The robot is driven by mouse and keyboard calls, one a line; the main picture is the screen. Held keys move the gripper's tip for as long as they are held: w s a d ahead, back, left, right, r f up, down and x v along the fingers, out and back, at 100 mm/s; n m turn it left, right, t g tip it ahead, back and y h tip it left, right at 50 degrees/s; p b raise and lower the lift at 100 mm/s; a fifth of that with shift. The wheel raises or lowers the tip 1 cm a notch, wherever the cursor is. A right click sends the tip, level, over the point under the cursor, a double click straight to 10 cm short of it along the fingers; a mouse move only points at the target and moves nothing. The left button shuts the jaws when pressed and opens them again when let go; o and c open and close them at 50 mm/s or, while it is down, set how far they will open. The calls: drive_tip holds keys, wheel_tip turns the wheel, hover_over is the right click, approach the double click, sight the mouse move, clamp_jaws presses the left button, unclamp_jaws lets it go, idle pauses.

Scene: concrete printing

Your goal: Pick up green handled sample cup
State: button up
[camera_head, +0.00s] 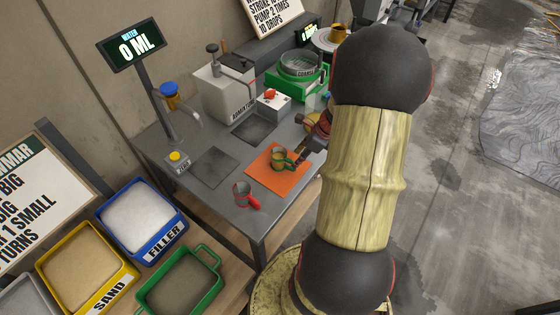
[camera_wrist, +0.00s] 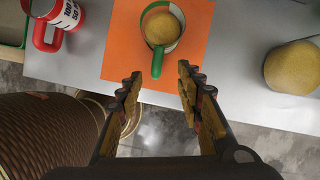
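The green handled sample cup (camera_head: 280,158) stands upright on an orange mat (camera_head: 262,182) on the grey table. In the wrist view the cup (camera_wrist: 148,30) has a metal body, a green rim and sandy-coloured contents. Its green handle (camera_wrist: 157,62) points toward my gripper (camera_wrist: 157,84). My gripper is open, and the handle's end lies about between its fingertips in that view; I cannot tell the height gap or any contact. In the head view my gripper (camera_head: 305,155) is close beside the cup, partly hidden by my arm.
A red handled cup (camera_head: 241,190) stands left of the mat; it also shows in the wrist view (camera_wrist: 55,20). A yellowish round object (camera_wrist: 293,67) is at right there. A red-buttoned box (camera_head: 272,103) and green sieve (camera_head: 298,75) stand behind. Bins of filler (camera_head: 163,245) and sand (camera_head: 108,295) are lower left.

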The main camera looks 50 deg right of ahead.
sight(284, 162)
drive_tip(key=b+x, duration=0.1)
drive_tip(key=x, duration=0.2)
drive_tip(key=s+b+x, duration=0.1)
drive_tip(key=x, duration=0.2)
drive_tip(key=shift+a+f, duration=0.1)
drive_tip(key=shift+f, duration=0.05)
drive_tip(key=shift+w+f, duration=0.1)
drive_tip(key=shift+f, duration=0.1)
drive_tip(key=shift+c, duration=0.8)
drive_tip(key=c, duration=0.8)
